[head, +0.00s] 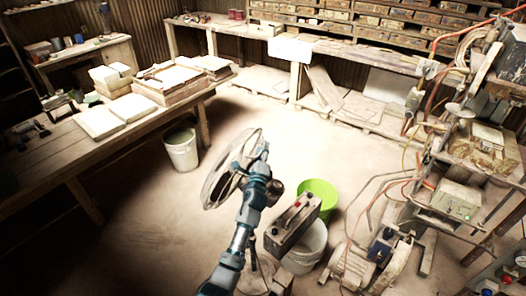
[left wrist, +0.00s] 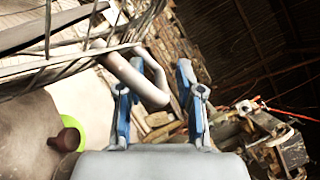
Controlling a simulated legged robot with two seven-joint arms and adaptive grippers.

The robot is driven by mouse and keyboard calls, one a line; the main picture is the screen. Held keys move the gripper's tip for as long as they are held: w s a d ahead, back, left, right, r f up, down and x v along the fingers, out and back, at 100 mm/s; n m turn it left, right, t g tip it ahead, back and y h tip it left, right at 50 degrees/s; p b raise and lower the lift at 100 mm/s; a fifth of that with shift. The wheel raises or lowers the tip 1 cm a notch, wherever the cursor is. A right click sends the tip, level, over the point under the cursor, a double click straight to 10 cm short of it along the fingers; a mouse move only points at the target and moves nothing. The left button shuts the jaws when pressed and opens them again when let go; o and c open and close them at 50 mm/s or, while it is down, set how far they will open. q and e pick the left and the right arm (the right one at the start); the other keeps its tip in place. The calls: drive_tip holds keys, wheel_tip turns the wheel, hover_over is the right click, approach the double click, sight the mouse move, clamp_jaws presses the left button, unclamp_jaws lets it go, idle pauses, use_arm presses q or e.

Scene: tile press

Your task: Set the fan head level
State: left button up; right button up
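The fan head (head: 212,184) is a round wire cage in the middle of the head view, tilted and partly hidden by my left arm. My left gripper (head: 262,150) is beside its right edge. In the left wrist view, cage wires (left wrist: 50,62) cross the upper left. A bent grey tube (left wrist: 135,78) on the fan reaches in front of my left gripper (left wrist: 155,85). The two blue fingers are apart, with the tube's bend between or just ahead of them. I cannot tell whether they touch it. My right gripper is not in view.
A lime bucket (head: 320,193), a pale bucket (head: 306,245) and a grey box-like device (head: 292,222) stand close right of my left arm. A white bucket (head: 181,150) stands by the left table (head: 50,160). Machinery with cables (head: 460,205) fills the right. The middle floor is clear.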

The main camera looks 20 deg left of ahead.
sight(249, 144)
use_arm(q)
drive_tip(key=shift+a, duration=0.15)
clamp_jaws()
drive_tip(key=shift+f, duration=0.1)
drive_tip(key=a+n+p, duration=0.1)
drive_tip(key=a+r+n+p, duration=0.1)
drive_tip(key=a+p, duration=0.1)
drive_tip(key=w+a+p, duration=0.1)
drive_tip(key=a, duration=0.1)
drive_tip(key=shift+a+r+n+g+y+p, duration=0.15)
drive_tip(key=shift+r+n+g+y+p, duration=0.15)
drive_tip(key=shift+r+n+g+p, duration=0.1)
drive_tip(key=shift+n+g, duration=0.5)
drive_tip(key=shift+n, duration=0.4)
drive_tip(key=a, duration=0.1)
drive_tip(key=a+p, duration=0.1)
drive_tip(key=a, duration=0.1)
drive_tip(key=a+f, duration=0.1)
drive_tip(key=shift+w+a+p, duration=0.3)
drive_tip(key=shift+w, duration=0.1)
drive_tip(key=shift+w+a+f, duration=0.1)
drive_tip(key=shift+a+f, duration=0.05)
drive_tip(key=shift+a, duration=0.15)
drive_tip(key=shift+f, duration=0.1)
drive_tip(key=shift+c, duration=0.5)
unclamp_jaws()
drive_tip(key=shift+d, duration=0.15)
drive_tip(key=shift+o, duration=0.5)
drive_tip(key=shift+d, duration=0.2)
